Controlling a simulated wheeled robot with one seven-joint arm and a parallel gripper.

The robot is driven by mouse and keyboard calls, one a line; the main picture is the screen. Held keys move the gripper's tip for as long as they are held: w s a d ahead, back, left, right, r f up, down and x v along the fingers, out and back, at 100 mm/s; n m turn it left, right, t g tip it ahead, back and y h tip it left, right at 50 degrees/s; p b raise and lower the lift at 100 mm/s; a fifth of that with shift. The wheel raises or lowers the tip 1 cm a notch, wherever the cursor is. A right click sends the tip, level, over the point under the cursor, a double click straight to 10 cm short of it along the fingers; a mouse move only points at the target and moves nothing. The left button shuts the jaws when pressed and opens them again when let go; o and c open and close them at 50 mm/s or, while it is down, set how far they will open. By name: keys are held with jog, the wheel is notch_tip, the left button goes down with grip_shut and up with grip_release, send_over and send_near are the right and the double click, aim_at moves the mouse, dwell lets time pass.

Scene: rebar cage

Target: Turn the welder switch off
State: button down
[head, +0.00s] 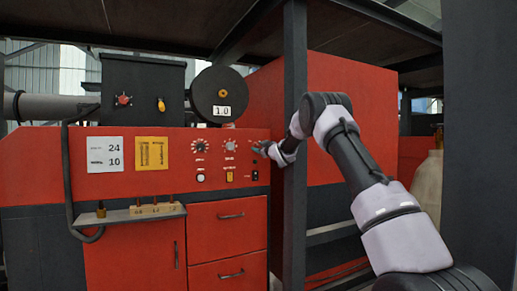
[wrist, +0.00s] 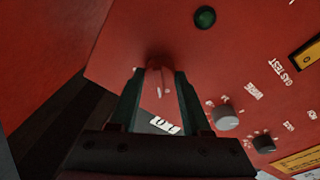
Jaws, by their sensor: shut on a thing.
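The welder's red control panel (head: 215,160) stands left of centre in the head view. My gripper (head: 259,149) reaches in from the right to the panel's right edge. In the wrist view my gripper (wrist: 157,92) is shut on a small red switch knob (wrist: 158,80), one dark finger on each side. The fingers partly cover the knob, and its exact setting is hard to read. A white label beside it is partly covered. In the head view my gripper hides this knob.
A grey knob (wrist: 228,118), a black knob (wrist: 264,143) and a green button (wrist: 205,16) sit close to the held knob. A dark upright post (head: 295,130) stands just beside my wrist. Dark beams pass overhead. Drawers (head: 228,228) lie below the panel.

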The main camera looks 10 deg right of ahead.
jog(key=shift+n, duration=0.4)
jog(key=shift+c, duration=1.8)
grip_release()
jog(key=v, duration=1.1)
